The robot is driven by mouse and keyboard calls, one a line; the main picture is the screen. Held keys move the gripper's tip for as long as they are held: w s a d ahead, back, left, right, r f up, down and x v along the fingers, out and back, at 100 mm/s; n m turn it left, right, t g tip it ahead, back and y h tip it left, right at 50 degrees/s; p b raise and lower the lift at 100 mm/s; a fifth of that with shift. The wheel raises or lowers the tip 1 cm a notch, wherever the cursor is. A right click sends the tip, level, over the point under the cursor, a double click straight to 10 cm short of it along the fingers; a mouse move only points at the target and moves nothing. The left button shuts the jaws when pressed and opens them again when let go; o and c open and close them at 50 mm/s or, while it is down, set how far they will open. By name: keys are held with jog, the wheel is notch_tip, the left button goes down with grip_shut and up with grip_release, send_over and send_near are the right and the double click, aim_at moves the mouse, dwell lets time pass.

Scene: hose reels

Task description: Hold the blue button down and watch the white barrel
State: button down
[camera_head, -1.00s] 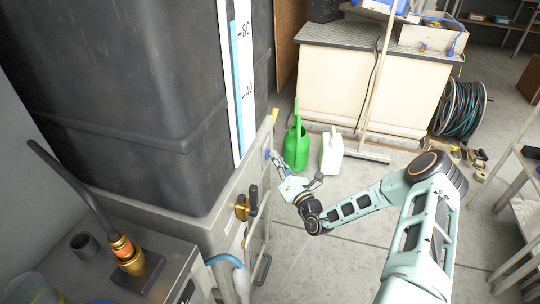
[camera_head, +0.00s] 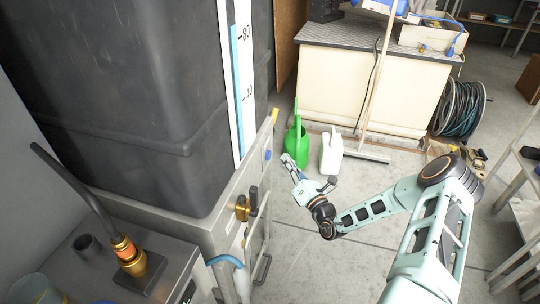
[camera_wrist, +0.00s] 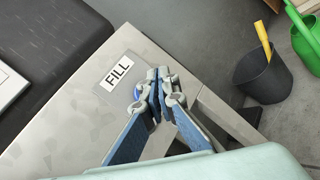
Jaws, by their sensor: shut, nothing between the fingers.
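The blue button (camera_head: 268,155) sits on the grey side panel below the dark tank (camera_head: 130,90). In the wrist view a sliver of the blue button (camera_wrist: 137,91) shows beside the FILL label (camera_wrist: 117,72), mostly hidden by my fingers. My gripper (camera_head: 286,158) is shut and empty, a short way to the right of the button and apart from it. Its closed fingertips (camera_wrist: 158,82) also show in the wrist view. No container is clearly a barrel; a white canister (camera_head: 331,152) stands upright on the floor beyond my gripper.
A green watering can (camera_head: 297,146) stands beside the canister. A level gauge (camera_head: 240,80) runs up the tank. Brass valve parts (camera_head: 242,208) stick out of the panel. A broom (camera_head: 370,155) and a hose reel (camera_head: 460,107) are further back.

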jog(key=shift+s+d, duration=0.3)
jog(key=shift+d, duration=0.3)
jog(key=shift+s+d, duration=0.25)
jog(key=shift+d, duration=0.35)
